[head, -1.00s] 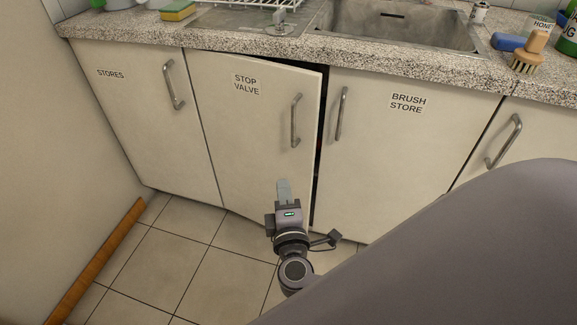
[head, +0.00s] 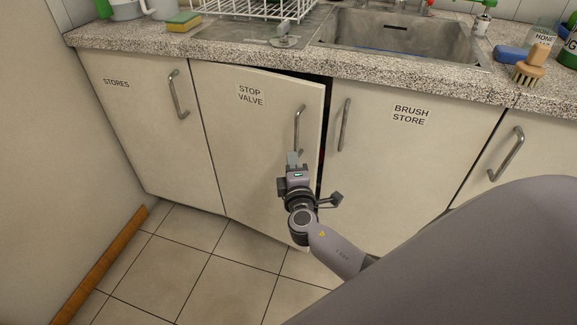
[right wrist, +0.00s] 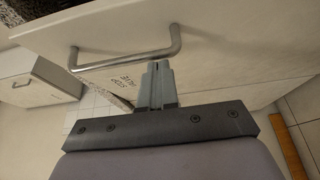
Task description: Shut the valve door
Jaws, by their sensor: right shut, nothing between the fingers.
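The valve door (head: 245,140), a cream cupboard door labelled STOP VALVE, stands ajar in the head view. Its right edge sits out from the cabinet, with a dark gap along the top and right side. Its metal bar handle (head: 299,128) is upright near that edge. My right gripper (head: 293,156) is shut and empty, at the lower end of the handle. My left gripper is not in view.
The STORES door (head: 150,130) on the left and the BRUSH STORE door (head: 400,165) on the right look shut. The speckled worktop (head: 240,57) overhangs the doors. A wooden strip (head: 100,262) runs along the left wall. The tiled floor (head: 190,265) is clear.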

